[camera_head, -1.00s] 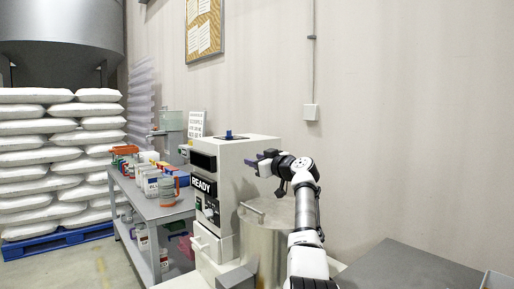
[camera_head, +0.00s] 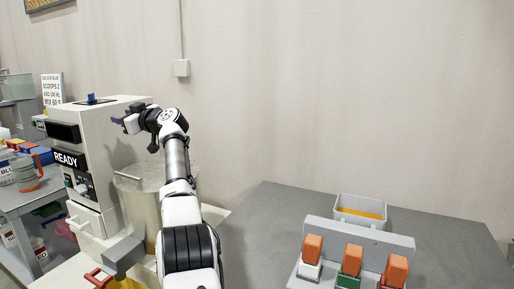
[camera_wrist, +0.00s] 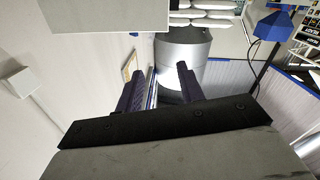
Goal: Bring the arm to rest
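My arm reaches up and forward from the bottom of the head view. My gripper (camera_head: 118,121) is at its end, in front of the upper right part of a beige machine with a READY display (camera_head: 68,158). In the wrist view my gripper (camera_wrist: 160,84) has its two dark purple fingers spread apart, with nothing held between them. The gap to the machine's casing cannot be told exactly.
A metal cylinder with a lid (camera_head: 143,180) stands below my arm. A grey table (camera_head: 262,235) at the right holds a rack (camera_head: 358,238) with orange-topped items and a grey bin (camera_head: 360,207). A shelf table (camera_head: 22,197) with containers stands at the left.

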